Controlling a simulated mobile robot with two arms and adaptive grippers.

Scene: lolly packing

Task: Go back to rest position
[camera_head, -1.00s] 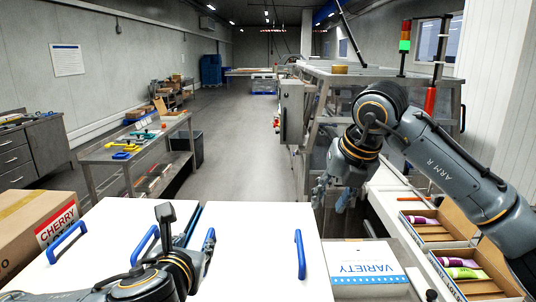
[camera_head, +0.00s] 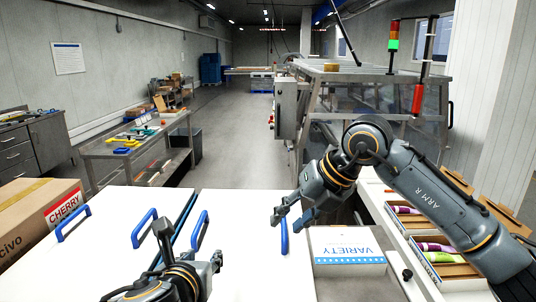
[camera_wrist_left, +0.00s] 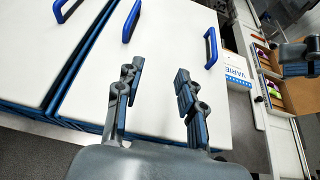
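My left gripper (camera_head: 190,246) is over the white panels at the bottom of the head view. In the left wrist view, its two fingers (camera_wrist_left: 157,82) stand apart with nothing between them, above a white panel (camera_wrist_left: 170,40). My right gripper (camera_head: 290,214) hangs in front of the right arm, left of the VARIETY box (camera_head: 348,260). Its fingers look spread and hold nothing visible. Neither gripper visibly touches an object.
White panels with blue handles (camera_head: 284,235) fill the front. A CHERRY carton (camera_head: 30,222) stands at the left. Boxes with coloured tubes (camera_head: 437,257) lie at the right under my right arm. A metal-framed machine (camera_head: 360,98) stands behind. The middle aisle floor (camera_head: 236,150) is clear.

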